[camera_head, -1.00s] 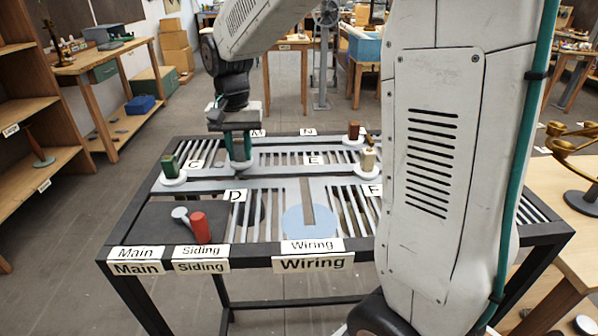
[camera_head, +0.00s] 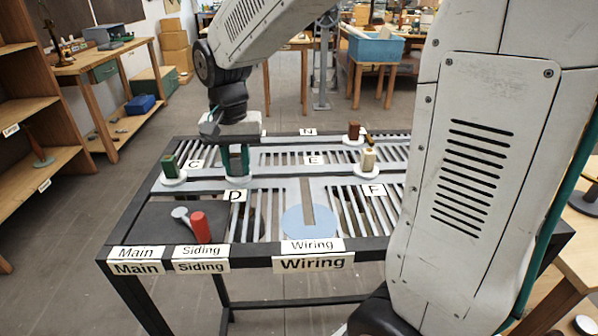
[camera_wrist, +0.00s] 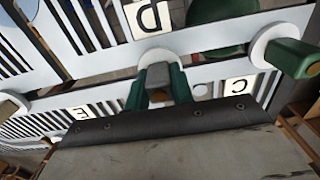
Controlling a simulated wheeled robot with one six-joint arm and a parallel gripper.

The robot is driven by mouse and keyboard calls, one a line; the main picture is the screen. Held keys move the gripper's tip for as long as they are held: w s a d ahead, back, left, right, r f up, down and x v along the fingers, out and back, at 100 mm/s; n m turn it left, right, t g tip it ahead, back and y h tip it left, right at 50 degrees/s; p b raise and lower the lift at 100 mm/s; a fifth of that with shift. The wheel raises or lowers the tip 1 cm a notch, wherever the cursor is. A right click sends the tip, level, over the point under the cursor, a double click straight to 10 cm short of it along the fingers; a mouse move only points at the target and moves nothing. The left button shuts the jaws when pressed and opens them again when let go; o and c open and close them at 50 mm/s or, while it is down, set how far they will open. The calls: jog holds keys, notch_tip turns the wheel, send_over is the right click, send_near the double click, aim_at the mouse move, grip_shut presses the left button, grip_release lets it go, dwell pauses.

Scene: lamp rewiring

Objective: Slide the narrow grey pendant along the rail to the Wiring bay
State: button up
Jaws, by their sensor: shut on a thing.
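The narrow grey pendant (camera_wrist: 156,80) stands on a pale round disc and sits between the green fingers of my gripper (camera_wrist: 157,92) in the wrist view. In the head view my gripper (camera_head: 237,162) points down over that disc (camera_head: 237,182), on the pale rail just behind the D label (camera_head: 234,196). The fingers hide the pendant there. The Wiring bay is a light blue round patch (camera_head: 295,222) at the front of the table, right of and nearer than my gripper. A straight slot runs back from it toward the E label (camera_head: 314,160).
A green pendant (camera_head: 169,164) stands left of my gripper by the C label (camera_head: 193,165). A cream pendant (camera_head: 368,160) and a brown one (camera_head: 354,131) stand to the right. A red cylinder (camera_head: 200,228) and a grey knobbed piece (camera_head: 180,213) are at the front left.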

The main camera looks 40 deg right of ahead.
jog(key=shift+s+d, duration=1.3)
jog(key=shift+d, duration=0.6)
jog(key=shift+s+d, duration=1.35)
jog(key=shift+d, duration=0.6)
jog(key=shift+s+d, duration=1.3)
jog(key=shift+d, duration=0.6)
jog(key=s+a, duration=0.8)
jog(key=s, duration=0.3)
jog(key=shift+s, duration=0.25)
jog(key=o, duration=1)
jog(key=shift+r, duration=0.1)
notch_tip(320, 180, up, 8)
